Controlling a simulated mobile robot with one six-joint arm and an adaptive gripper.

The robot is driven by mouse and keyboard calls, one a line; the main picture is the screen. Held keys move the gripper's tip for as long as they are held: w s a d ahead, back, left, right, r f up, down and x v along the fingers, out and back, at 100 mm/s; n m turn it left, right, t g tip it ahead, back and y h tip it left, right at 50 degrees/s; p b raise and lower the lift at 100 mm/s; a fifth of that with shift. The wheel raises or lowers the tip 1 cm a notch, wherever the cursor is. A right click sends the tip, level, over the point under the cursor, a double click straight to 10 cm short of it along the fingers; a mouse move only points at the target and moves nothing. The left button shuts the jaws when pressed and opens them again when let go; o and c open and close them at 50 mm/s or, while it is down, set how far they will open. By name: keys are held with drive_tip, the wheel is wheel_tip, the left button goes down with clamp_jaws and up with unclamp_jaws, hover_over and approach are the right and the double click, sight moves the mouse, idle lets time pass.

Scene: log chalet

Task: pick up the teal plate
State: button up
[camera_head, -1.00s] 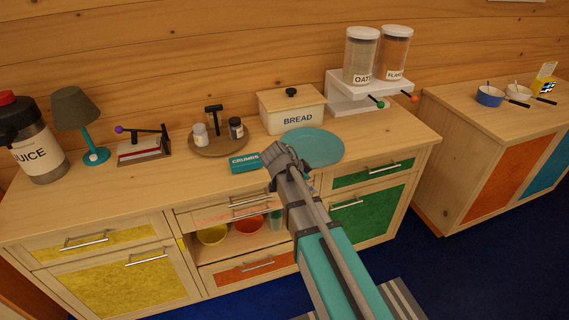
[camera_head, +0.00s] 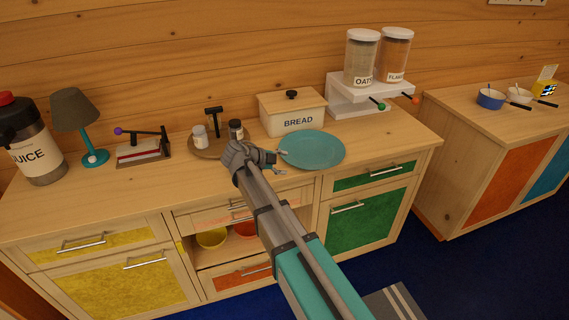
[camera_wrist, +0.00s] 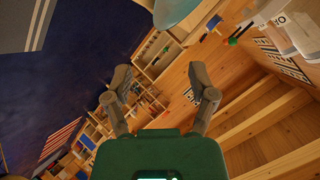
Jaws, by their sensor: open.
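The teal plate (camera_head: 314,149) lies flat on the wooden counter, in front of the bread box. In the wrist view a pale teal rounded piece, apparently the plate (camera_wrist: 174,10), is cut off by the top edge. My gripper (camera_head: 281,163) is at the plate's left side in the head view, fingers apart and pointing right towards its rim. One fingertip looks close to the rim; I cannot tell whether it touches. In the wrist view my gripper (camera_wrist: 162,82) has its two fingers spread with nothing between them.
The white bread box (camera_head: 292,115) stands behind the plate, and the cereal dispenser (camera_head: 370,95) is at the back right. A round tray (camera_head: 205,153) with small jars is left of my gripper. The counter (camera_head: 385,140) is clear right of the plate.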

sight(312, 167)
drive_tip(key=shift+d+f, duration=0.1)
drive_tip(key=b+x, duration=0.6)
drive_tip(key=x, duration=0.5)
drive_tip(key=shift+w+d+f, duration=0.15)
drive_tip(key=shift+d+f, duration=0.1)
drive_tip(key=shift+f, duration=0.05)
drive_tip(key=shift+b+x, duration=0.55)
drive_tip(key=shift+x, duration=0.35)
drive_tip(key=shift+r, duration=0.15)
drive_tip(key=shift+c, duration=0.3)
clamp_jaws()
